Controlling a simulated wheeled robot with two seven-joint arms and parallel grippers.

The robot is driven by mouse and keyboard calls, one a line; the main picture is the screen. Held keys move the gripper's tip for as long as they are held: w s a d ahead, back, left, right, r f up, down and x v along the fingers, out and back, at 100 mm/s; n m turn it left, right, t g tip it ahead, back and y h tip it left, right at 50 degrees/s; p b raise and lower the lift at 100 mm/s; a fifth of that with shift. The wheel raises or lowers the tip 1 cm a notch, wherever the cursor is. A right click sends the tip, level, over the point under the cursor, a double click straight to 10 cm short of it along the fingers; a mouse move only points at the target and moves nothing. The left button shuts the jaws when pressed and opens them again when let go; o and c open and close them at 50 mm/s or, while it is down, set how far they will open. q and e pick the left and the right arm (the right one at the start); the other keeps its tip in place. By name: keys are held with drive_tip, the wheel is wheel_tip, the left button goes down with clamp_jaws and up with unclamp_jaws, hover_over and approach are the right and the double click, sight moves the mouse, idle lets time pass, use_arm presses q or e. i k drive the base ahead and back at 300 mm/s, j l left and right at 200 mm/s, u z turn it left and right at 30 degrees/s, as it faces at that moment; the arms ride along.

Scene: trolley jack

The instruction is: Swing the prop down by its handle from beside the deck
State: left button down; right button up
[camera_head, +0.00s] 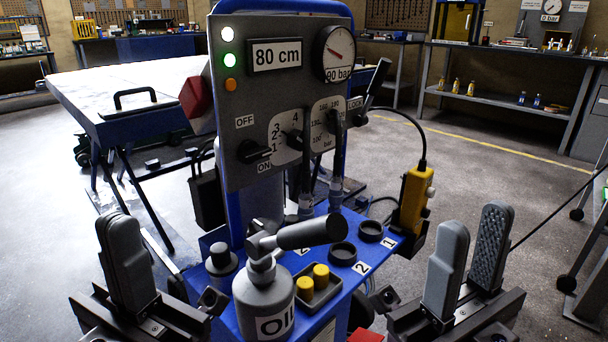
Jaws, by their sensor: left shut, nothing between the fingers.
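The deck (120,80) is a pale-topped platform with blue sides, raised at the left behind the control panel. A black handle (136,92) stands up at its near edge. Dark slanting legs or bars (145,200) show under the deck. I cannot tell which of them is the prop, and the panel hides part of that area. My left gripper (120,225) is shut and empty at the lower left, in front of the deck and apart from it. My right gripper (474,222) is open and empty at the lower right, far from the deck.
The control panel (280,100) reads 80 cm, with a gauge, knobs and levers. Its blue shelf carries an oil can (264,300), yellow-capped items and black rings. A yellow pendant (414,198) hangs at right. Workbenches line the walls. Floor is open at the right.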

sight(291, 172)
drive_tip(key=i+l+u, duration=0.2)
drive_tip(key=l, duration=0.6)
drive_tip(key=l+u, duration=0.15)
drive_tip(key=l, duration=0.65)
drive_tip(key=i+l+u, duration=0.2)
drive_tip(key=l, duration=0.65)
drive_tip(key=i+l+u, duration=0.25)
drive_tip(key=i+l, duration=0.15)
drive_tip(key=l, duration=0.2)
drive_tip(key=i+l+u, duration=0.1)
drive_tip(key=l, duration=0.25)
drive_tip(key=i+l+u, duration=0.15)
drive_tip(key=i+l, duration=0.15)
drive_tip(key=i+l+u, duration=0.1)
drive_tip(key=l, duration=0.3)
drive_tip(key=i+l+u, duration=0.15)
drive_tip(key=l, duration=0.2)
drive_tip(key=i+l+u, duration=0.1)
drive_tip(key=l, duration=0.3)
drive_tip(key=i+u, duration=0.1)
drive_tip(key=i, duration=0.7)
